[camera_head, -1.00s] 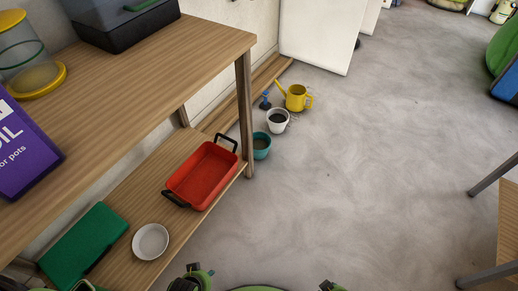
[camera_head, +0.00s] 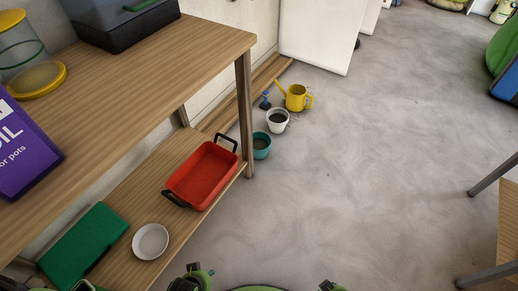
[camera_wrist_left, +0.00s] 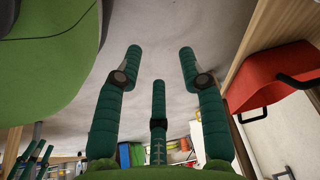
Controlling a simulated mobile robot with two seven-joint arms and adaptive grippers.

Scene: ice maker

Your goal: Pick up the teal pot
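In the head view only parts of my arms show at the bottom edge, far from the teal pot.
A yellow watering can (camera_head: 297,97) and a small blue object (camera_head: 265,102) stand behind the pots. A wooden table (camera_head: 150,60) with a lower shelf holding a red tray (camera_head: 203,175), a white dish (camera_head: 150,242) and a green box (camera_head: 84,245) is at left.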

